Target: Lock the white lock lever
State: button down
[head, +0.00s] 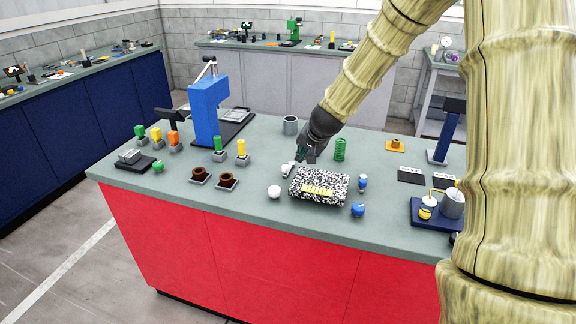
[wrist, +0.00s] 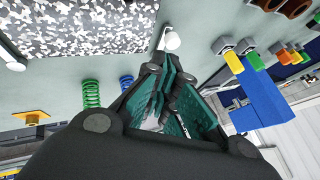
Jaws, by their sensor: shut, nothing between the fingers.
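A white knob (head: 287,170) sits at the left side of a black-and-white speckled box (head: 335,195) with a yellow label. A second white ball (head: 274,192) lies nearer the counter's front edge. I cannot tell which one is the lock lever. In the wrist view a white knob on a thin stem (wrist: 172,42) stands beside the speckled box (wrist: 85,22), just beyond my fingertips. My gripper (head: 300,155) is shut and empty, pointing down close to the rear white knob. Its dark green fingers (wrist: 168,88) fill the middle of the wrist view. Contact with the knob cannot be told.
A green spring (head: 340,149) and a grey cup (head: 290,125) stand behind the box. Brown rings (head: 228,181), coloured pegs and a blue press (head: 208,105) are to the left. The counter's front strip is mostly clear.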

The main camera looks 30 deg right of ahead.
aim_at(288, 167)
jog(key=shift+x, duration=1)
jog(key=shift+d+f+p, duration=0.25)
jog(key=shift+f+p, duration=0.15)
jog(key=shift+p, duration=0.05)
jog(key=shift+p+x, duration=0.65)
jog(key=shift+x, duration=2.75)
jog(key=shift+a, duration=0.1)
